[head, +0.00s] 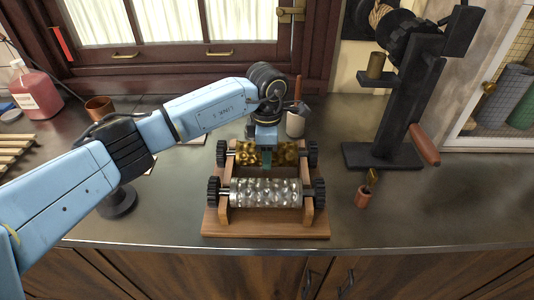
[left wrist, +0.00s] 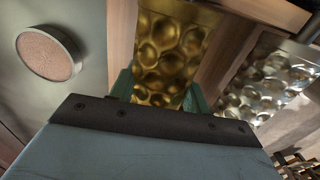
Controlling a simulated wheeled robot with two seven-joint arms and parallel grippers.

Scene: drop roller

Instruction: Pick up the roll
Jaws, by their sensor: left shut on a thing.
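A gold dimpled roll (head: 283,154) lies across the back of a wooden stand (head: 265,226), with black gear-like ends beside it. A silver dimpled roll (head: 265,193) lies parallel in front of it, also between black gears. My left gripper (head: 266,160) reaches down onto the gold roll from above. In the left wrist view its green fingers (left wrist: 160,90) sit on both sides of the gold roll (left wrist: 172,50), shut on it. The silver roll (left wrist: 268,85) shows at the right there. The gold roll still appears seated in the stand. My right gripper is not in view.
A black upright machine (head: 400,100) with a wooden handle stands at the right. A small copper cup (head: 362,197) is in front of it. A red bottle (head: 35,92) and a copper cup (head: 99,107) are at the left. The counter right of the stand is mostly clear.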

